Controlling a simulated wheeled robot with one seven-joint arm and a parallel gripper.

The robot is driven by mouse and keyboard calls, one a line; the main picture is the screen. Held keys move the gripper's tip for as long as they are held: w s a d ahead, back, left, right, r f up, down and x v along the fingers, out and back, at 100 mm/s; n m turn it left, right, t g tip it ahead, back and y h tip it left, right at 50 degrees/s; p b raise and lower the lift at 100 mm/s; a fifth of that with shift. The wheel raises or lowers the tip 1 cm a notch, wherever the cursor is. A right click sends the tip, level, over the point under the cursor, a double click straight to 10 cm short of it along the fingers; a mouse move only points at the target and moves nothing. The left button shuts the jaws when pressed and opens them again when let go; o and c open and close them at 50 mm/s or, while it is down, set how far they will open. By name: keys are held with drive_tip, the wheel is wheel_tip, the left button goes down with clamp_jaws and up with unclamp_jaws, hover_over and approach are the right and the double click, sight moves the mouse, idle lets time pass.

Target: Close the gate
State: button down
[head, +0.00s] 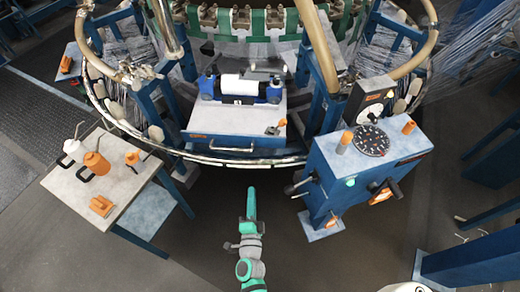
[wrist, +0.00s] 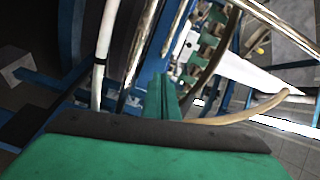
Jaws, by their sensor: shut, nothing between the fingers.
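The circular loom (head: 270,30) stands ahead in the head view. A curved metal rail (head: 235,161) runs low around its front, below a drawer-like panel with a handle. I cannot tell for sure which part is the gate. My gripper (head: 251,190) is shut and empty over the open floor, in front of the rail and apart from it. In the wrist view my green fingers (wrist: 165,97) are together, with blue posts, metal tubes and a tan curved pipe (wrist: 212,85) beyond them. Nothing is between the fingers.
A side table (head: 100,180) with white and orange bottles stands at left. A blue control cabinet (head: 370,165) with a dial and levers stands at right. A blue machine part (head: 470,262) is at lower right. The dark floor between table and cabinet is clear.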

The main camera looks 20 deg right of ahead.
sight(261, 142)
drive_tip(key=w+d+m, duration=0.1)
drive_tip(key=w+d, duration=0.3)
drive_tip(key=w, duration=0.2)
drive_tip(key=w+d+m, duration=0.1)
drive_tip(key=w+d, duration=0.2)
drive_tip(key=w, duration=0.3)
drive_tip(key=w+d+m+h, duration=0.1)
drive_tip(key=w+d, duration=0.3)
drive_tip(key=w, duration=0.1)
drive_tip(key=shift+w+d+f+m, duration=0.15)
drive_tip(key=shift+w+d+m, duration=0.15)
drive_tip(key=shift+w, duration=0.1)
